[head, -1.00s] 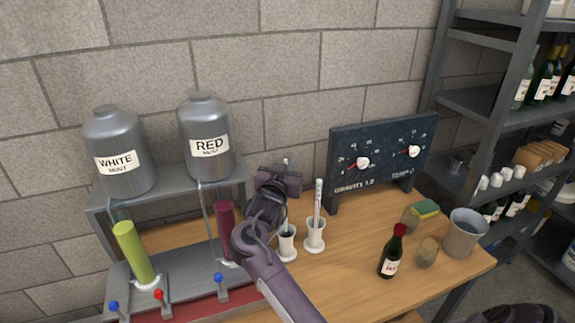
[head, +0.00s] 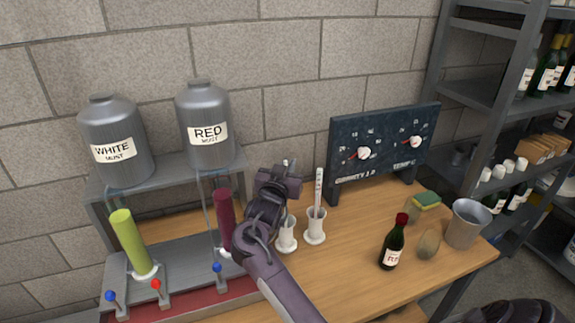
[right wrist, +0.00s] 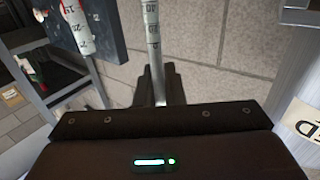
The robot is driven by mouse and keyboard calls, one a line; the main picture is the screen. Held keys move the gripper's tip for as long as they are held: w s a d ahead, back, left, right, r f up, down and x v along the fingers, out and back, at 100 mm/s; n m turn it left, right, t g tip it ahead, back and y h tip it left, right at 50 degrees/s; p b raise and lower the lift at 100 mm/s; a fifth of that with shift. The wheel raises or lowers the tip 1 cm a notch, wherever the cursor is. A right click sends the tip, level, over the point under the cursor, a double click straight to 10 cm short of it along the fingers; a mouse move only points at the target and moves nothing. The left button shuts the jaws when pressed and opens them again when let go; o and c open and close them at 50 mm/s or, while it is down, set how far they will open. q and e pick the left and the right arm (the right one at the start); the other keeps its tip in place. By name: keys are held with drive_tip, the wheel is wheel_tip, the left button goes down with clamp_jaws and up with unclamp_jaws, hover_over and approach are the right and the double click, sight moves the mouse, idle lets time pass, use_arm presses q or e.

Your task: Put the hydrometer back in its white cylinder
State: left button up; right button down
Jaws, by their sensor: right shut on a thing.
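My right gripper (head: 279,182) is shut on the hydrometer (head: 286,163), a thin pale stick held roughly upright. In the right wrist view the hydrometer (right wrist: 151,35) shows its scale marks between the fingers. The left white cylinder (head: 287,238) stands on the table just below the gripper, its rim partly covered by my arm. The hydrometer's lower end is hidden, so I cannot tell whether it is inside the cylinder.
A second white cylinder (head: 315,228) close to the right holds another marked stick (head: 318,188). A red sample tube (head: 224,215) stands close on the left. The gauge board (head: 385,143) is behind; a wine bottle (head: 393,245) and grey bucket (head: 466,224) stand right.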

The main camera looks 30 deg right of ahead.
drive_tip(key=shift+f, duration=0.35)
drive_tip(key=c, duration=1.5)
unclamp_jaws()
drive_tip(key=shift+o, duration=0.2)
drive_tip(key=b+v, duration=0.2)
drive_tip(key=v, duration=0.5)
drive_tip(key=shift+s+a, duration=0.25)
